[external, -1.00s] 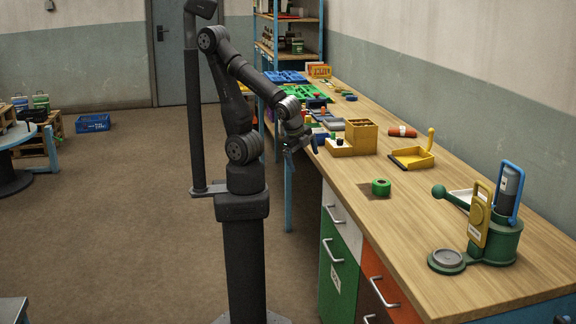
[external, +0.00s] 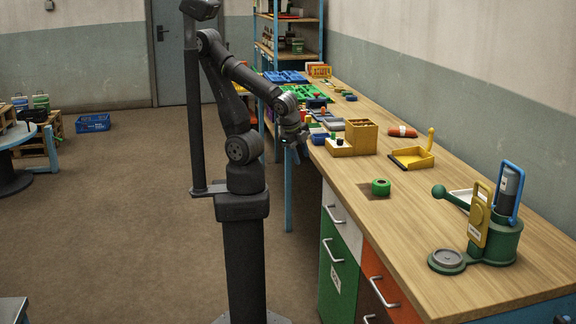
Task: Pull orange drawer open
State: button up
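The orange drawer (external: 373,266) is in the right-hand column under the workbench, close to the bench's near end. Its metal bar handle (external: 384,293) faces the aisle. Its front looks flush with the bench, so it appears closed. My gripper (external: 297,156) hangs beside the bench's left edge, farther back than the drawer and well above it, apart from the handle. Its fingers point downward. They are too small to tell whether they are open or shut, and I see nothing held.
A white drawer (external: 342,222) and a green front (external: 337,268) are left of the orange drawer. The floor in front of the drawers is open.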

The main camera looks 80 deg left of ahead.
aim_at(372, 284)
notch_tip(372, 284, up, 5)
jog(key=w+d+f+n+t+h, duration=0.15)
jog(key=w+d+n+h, duration=0.3)
jog(key=d, duration=0.45)
jog(key=w+d+n+t+h, duration=0.25)
jog(key=w+d+n, duration=0.3)
jog(key=d, duration=0.45)
jog(key=s+d+n+g+h, duration=0.2)
jog(key=s+d+n+h, duration=0.2)
jog(key=d+n+h, duration=0.85)
notch_tip(372, 284, down, 25)
jog(key=d+m+y, duration=0.1)
jog(key=d+y, duration=0.1)
jog(key=y, duration=0.2)
jog(key=shift+h, duration=0.25)
jog(key=x, duration=1.7)
jog(key=shift+d+f, duration=0.35)
jog(key=shift+f, duration=0.05)
jog(key=shift+c, duration=0.4)
grip_shut()
